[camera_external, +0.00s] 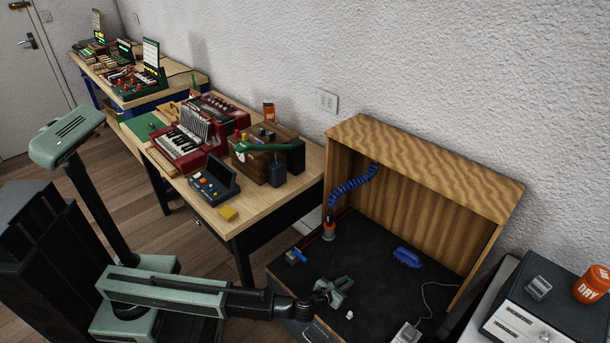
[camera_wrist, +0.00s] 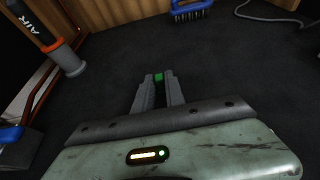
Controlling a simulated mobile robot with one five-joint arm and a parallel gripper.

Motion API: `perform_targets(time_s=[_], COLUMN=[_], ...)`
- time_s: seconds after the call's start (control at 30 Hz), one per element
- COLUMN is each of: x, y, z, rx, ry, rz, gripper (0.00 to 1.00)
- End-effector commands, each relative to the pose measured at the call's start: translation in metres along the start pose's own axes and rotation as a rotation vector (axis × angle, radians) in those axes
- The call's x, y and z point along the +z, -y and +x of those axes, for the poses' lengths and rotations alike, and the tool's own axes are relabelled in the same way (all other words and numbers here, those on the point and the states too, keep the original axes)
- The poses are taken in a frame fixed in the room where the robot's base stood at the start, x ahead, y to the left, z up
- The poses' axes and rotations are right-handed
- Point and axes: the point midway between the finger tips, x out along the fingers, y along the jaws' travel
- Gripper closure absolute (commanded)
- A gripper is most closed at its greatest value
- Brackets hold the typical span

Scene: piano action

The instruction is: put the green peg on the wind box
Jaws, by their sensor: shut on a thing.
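The green peg (camera_wrist: 158,76) shows as a small green piece between my fingertips in the wrist view. My gripper (camera_wrist: 158,79) is shut on it. In the external view my gripper (camera_external: 337,288) is low over the dark floor of an open wooden booth (camera_external: 430,165), and the peg cannot be made out there. A brown wooden box (camera_external: 256,168) with a green part on top stands on the workbench to the left, far from my gripper. I cannot tell for sure whether this box is the wind box.
In the booth are a blue brush (camera_external: 407,257), a grey-orange air nozzle (camera_external: 329,230) with a coiled blue hose, and a small white piece (camera_external: 349,315). The booth's middle floor is mostly clear.

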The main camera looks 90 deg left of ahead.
Motion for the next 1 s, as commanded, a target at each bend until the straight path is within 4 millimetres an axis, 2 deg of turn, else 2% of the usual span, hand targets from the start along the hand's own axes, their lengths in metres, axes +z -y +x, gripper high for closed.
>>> perform_targets(time_s=[0.17,0.2,0.27,0.3,0.67,0.77,1.0], x=[-0.003,-0.003,-0.002,-0.002,0.004,0.004,0.005], y=[0.0,0.0,0.0,0.0,0.0,-0.001,-0.001], z=[0.001,0.001,0.001,0.001,-0.004,-0.023,-0.085], rx=[0.0,0.0,0.0,0.0,0.0,-0.002,-0.003], ry=[0.0,0.0,0.0,0.0,0.0,0.0,0.0], rz=[0.0,0.0,0.0,0.0,0.0,0.002,0.002], gripper=[1.0,0.82,0.66,0.63,0.63,0.63,0.63])
